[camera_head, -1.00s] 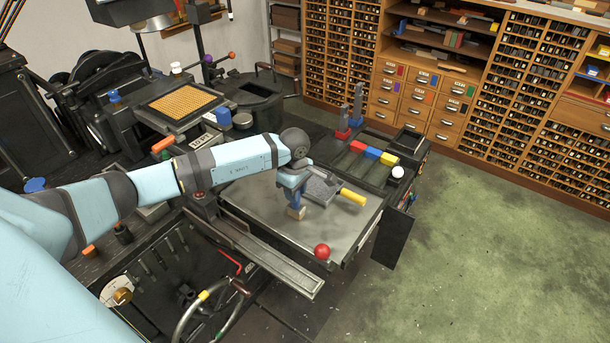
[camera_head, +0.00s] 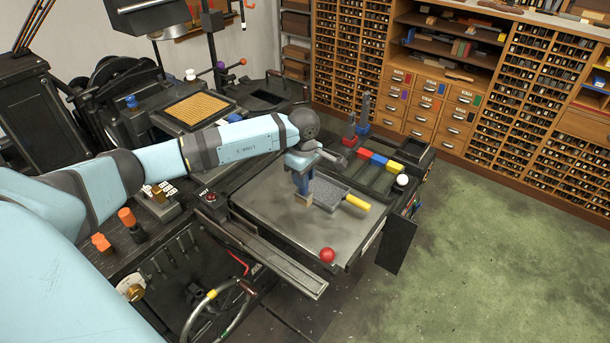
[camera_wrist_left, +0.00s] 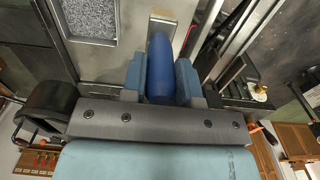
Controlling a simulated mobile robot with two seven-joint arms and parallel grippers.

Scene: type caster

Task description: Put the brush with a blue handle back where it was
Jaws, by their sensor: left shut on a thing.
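The brush with a blue handle is held in my left gripper (camera_head: 301,181). In the left wrist view its blue handle (camera_wrist_left: 160,68) sits between the two jaw pads, with its pale metal-edged head (camera_wrist_left: 163,28) beyond them. In the head view the tan brush head (camera_head: 303,199) points down over the grey metal bed (camera_head: 275,222). Whether it touches the bed is hard to tell. My right gripper is not in view.
A grey speckled pan (camera_head: 328,193) with a yellow handle (camera_head: 357,203) lies just right of the brush. A red ball (camera_head: 327,255) stands at the bed's front corner. Red, blue and yellow blocks (camera_head: 379,160) lie behind. The bed's front left part is clear.

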